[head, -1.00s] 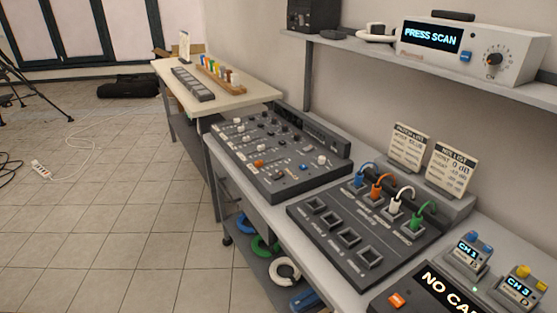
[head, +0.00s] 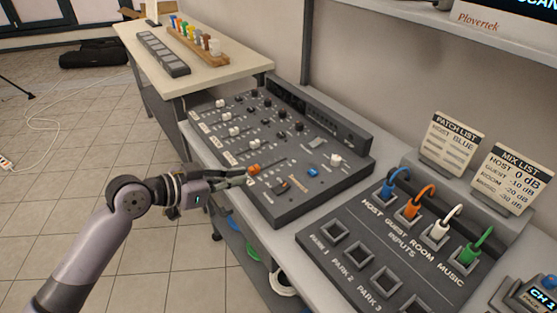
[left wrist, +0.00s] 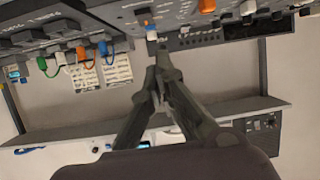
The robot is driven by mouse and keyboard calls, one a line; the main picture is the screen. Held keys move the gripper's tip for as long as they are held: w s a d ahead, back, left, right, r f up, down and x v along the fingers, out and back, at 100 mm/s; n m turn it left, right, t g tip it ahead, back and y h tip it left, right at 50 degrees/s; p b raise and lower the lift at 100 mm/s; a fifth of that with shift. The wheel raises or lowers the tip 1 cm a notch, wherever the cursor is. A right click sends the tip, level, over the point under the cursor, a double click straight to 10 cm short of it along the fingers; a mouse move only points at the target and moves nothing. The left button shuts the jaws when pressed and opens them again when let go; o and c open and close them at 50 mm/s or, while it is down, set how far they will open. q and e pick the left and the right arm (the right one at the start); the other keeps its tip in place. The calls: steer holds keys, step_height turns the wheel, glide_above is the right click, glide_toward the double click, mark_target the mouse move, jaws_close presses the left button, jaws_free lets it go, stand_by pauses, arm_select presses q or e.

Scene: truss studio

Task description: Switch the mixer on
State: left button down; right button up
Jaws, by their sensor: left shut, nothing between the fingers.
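The mixer (head: 228,150) is a dark grey sloped console on the bench, with rows of knobs and white fader caps. Near its front right are an orange fader cap (head: 254,169), a small dark rocker switch (head: 281,186), a blue button (head: 312,172) and a white knob (head: 336,159). My left gripper (head: 245,176) is shut and empty, at the mixer's front edge close to the orange cap; I cannot tell if it touches. In the left wrist view its fingers (left wrist: 163,62) point towards the mixer's panel, seen upside down. My right gripper is out of view.
A patch panel (head: 335,265) with blue, orange, white and green plugs stands right of the mixer. Two list cards (head: 452,143) stand behind it. A shelf (head: 400,12) overhangs at the back. A pale table (head: 215,68) adjoins at the far left.

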arm_select(q)
step_height(320, 180, up, 2)
steer(key=p, duration=0.2)
glide_above(280, 189)
steer(key=s+a, duration=0.1)
step_height(280, 189, down, 3)
steer(key=shift+f+m, duration=0.1)
steer(key=shift+m, duration=0.3)
steer(key=shift+w+d+f, duration=0.15)
steer(key=shift+d+f, duration=0.05)
steer(key=shift+f, duration=0.4)
steer(key=shift+w+d+f, duration=0.15)
steer(key=shift+f, duration=0.45)
steer(key=shift+w+d+f, duration=0.15)
steer(key=shift+d+f, duration=0.05)
steer(key=shift+f, duration=0.5)
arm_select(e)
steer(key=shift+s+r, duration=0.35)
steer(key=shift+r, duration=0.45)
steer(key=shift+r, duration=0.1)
